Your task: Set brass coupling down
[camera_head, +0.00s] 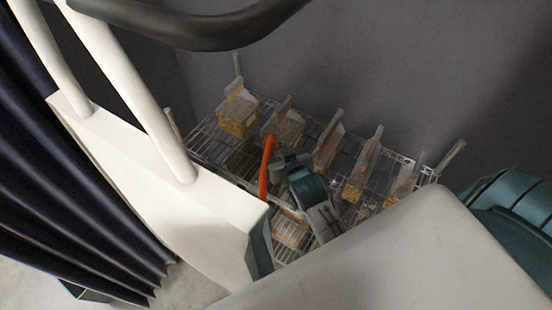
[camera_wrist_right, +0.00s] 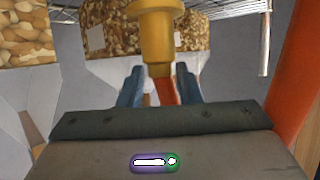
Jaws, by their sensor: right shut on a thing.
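The brass coupling (camera_wrist_right: 157,32) is a yellow, stepped cylinder standing upright in the middle of the right wrist view. My right gripper (camera_wrist_right: 158,84) is shut on it, with a blue finger on either side of its lower part. A red-orange piece shows just below the coupling between the fingers. In the head view my right gripper (camera_head: 283,152) is small and sits over the wire rack, beside an orange hose (camera_head: 266,166). I cannot make out the coupling there. My left gripper is not in view.
A wire rack (camera_head: 205,150) carries several clear bags of tan substrate, such as one at the back left (camera_head: 237,118). A white panel with poles (camera_head: 150,180) stands at the left, by a dark curtain (camera_head: 60,170). The orange hose also runs down the wrist view's right edge (camera_wrist_right: 297,85).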

